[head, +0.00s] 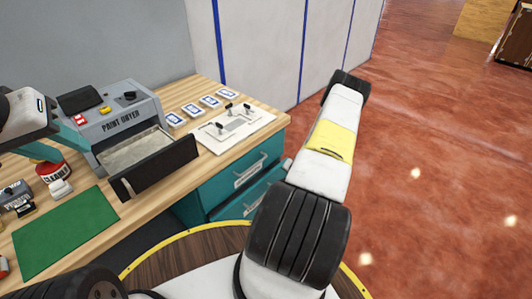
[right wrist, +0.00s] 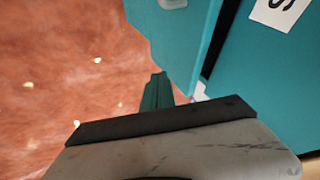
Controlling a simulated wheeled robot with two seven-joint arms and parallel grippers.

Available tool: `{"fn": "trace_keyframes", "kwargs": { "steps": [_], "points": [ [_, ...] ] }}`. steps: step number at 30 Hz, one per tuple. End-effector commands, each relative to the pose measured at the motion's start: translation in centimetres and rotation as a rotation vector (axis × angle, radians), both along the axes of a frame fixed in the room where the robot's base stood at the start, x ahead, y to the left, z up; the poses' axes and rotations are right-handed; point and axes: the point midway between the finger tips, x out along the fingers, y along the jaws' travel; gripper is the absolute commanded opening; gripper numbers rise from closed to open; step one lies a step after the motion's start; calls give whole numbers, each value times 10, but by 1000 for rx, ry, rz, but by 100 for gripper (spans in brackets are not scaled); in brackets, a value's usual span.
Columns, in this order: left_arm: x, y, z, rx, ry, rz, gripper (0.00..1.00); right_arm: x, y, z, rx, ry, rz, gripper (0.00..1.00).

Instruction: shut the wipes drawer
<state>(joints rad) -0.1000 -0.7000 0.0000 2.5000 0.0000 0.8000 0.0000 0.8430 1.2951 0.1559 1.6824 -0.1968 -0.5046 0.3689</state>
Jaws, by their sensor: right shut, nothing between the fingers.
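Two teal drawers sit under the workbench, an upper one (head: 236,177) and a lower one (head: 245,204), each with a white label too small to read. The lower front seems to stand out slightly; I cannot tell which holds wipes. In the right wrist view, a teal drawer front (right wrist: 178,38) stands beside a dark gap and a teal face with a white label (right wrist: 281,10). My right gripper (right wrist: 157,92) is shut and empty close to that front; contact is unclear. The right arm hides it in the head view. My left gripper (head: 68,138) is near the paint dryer, its jaw opening unclear.
The paint dryer (head: 122,112) has its black-fronted tray (head: 157,167) pulled out over the bench. A white board with black knobs (head: 235,143), several blue-white cards and a green mat (head: 65,230) lie on the benchtop. Open red floor (head: 430,170) lies to the right.

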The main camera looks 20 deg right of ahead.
Motion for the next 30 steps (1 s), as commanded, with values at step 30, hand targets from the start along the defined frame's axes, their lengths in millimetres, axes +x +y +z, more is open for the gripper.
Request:
{"fn": "trace_keyframes", "kwargs": {
  "steps": [30],
  "points": [
    [0, 0, 0, 0, 0, 0, 36, 79, 30, -7, 0, 1, 4, 0]
  ]
}}
